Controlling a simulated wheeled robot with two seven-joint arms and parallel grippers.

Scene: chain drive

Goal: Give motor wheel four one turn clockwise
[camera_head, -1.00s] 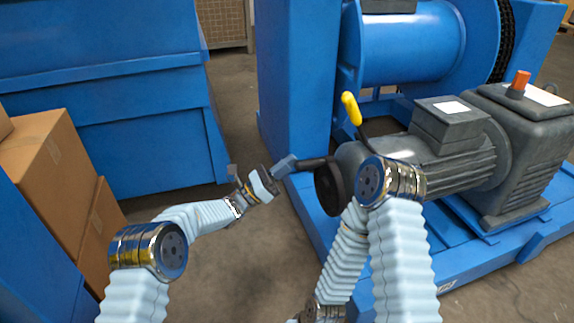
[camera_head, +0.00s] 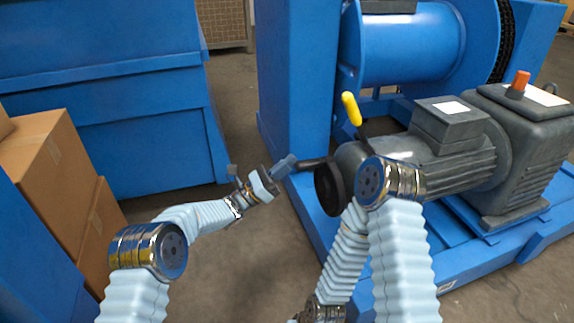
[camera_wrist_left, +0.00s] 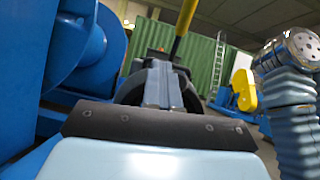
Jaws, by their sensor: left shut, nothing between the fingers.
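The motor wheel (camera_head: 329,187) is a dark disc on the near end of the grey motor (camera_head: 445,150). A black handle (camera_head: 313,163) sticks out from its rim to the left. My left gripper (camera_head: 291,160) is shut and empty, its fingertips at the free end of the handle; I cannot tell whether they touch. In the left wrist view the shut fingers (camera_wrist_left: 158,84) point at the dark wheel (camera_wrist_left: 131,90), which they partly hide. No number shows on the wheel. My right gripper is out of view; my right arm crosses in front of the motor.
A yellow-gripped lever (camera_head: 351,108) rises behind the wheel and also shows in the left wrist view (camera_wrist_left: 187,17). The blue machine frame (camera_head: 298,80) stands behind. Cardboard boxes (camera_head: 55,165) are at left. Bare floor lies between the boxes and the machine.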

